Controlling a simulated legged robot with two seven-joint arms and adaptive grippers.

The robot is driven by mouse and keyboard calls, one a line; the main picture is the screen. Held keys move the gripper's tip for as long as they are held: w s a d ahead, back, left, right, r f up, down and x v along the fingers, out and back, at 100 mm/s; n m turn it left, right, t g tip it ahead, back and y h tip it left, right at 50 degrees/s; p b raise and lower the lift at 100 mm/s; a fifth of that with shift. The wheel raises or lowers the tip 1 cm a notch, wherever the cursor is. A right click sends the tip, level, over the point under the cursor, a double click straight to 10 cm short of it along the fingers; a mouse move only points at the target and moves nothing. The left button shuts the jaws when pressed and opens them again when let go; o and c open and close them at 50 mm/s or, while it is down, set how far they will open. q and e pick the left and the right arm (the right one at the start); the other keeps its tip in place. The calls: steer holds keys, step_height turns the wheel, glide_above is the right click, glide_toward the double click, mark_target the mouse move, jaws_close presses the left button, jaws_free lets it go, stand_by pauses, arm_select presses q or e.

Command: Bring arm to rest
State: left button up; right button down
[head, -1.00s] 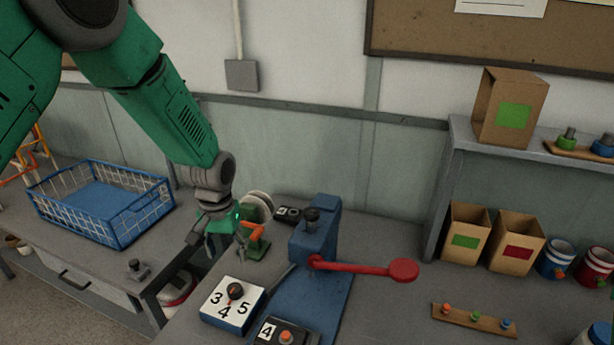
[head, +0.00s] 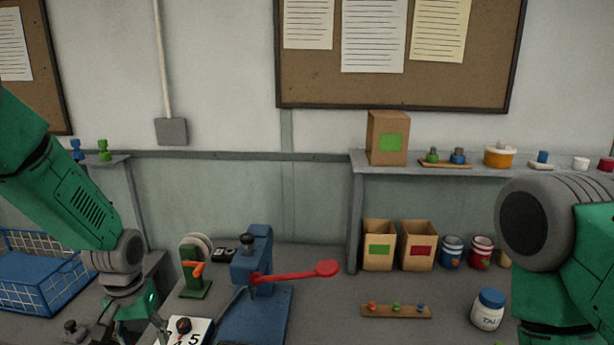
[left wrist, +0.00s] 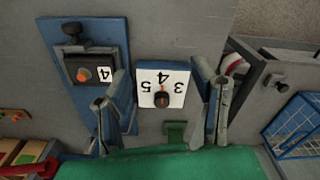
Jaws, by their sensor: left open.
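My left arm comes in from the left in the head view, with its left gripper (head: 135,322) low at the bottom edge, left of the numbered dial box. In the left wrist view the left gripper (left wrist: 160,98) has its two fingers spread apart and nothing between them is held. The dial box (left wrist: 162,84), white with 3, 4, 5 and a dark knob, shows between and beyond the fingers; it also shows in the head view (head: 192,328). My right arm shows at the right of the head view, but its gripper is out of sight.
The blue press (head: 252,262) with its red lever (head: 300,273) stands right of the left gripper. A green stand with an orange crank (head: 196,284) is close by. A blue wire basket (head: 40,275) is at the left. Cartons, jars and a peg strip (head: 396,311) are at the right.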

arm_select(q)
steer(key=s+f, duration=0.1)
steer(key=f, duration=0.2)
steer(key=s+d+f+b, duration=0.1)
steer(key=s+f, duration=0.1)
steer(key=f, duration=0.1)
steer(key=s+f+b, duration=0.1)
steer(key=f, duration=0.2)
steer(key=shift+s+d+f, duration=0.15)
steer(key=shift+s, duration=0.2)
steer(key=s+d+f+m+b, duration=0.1)
steer(key=s+f+b, duration=0.4)
steer(key=s+f, duration=0.4)
steer(key=s+d+f+m+b, duration=0.1)
steer(key=s+f+b, duration=0.4)
steer(key=s+f, duration=0.4)
steer(key=s, duration=0.7)
steer(key=shift+s+d+m+t, duration=0.15)
steer(key=shift+s+m+t, duration=0.15)
steer(key=shift+w+f, duration=0.1)
steer(key=shift+f, duration=0.05)
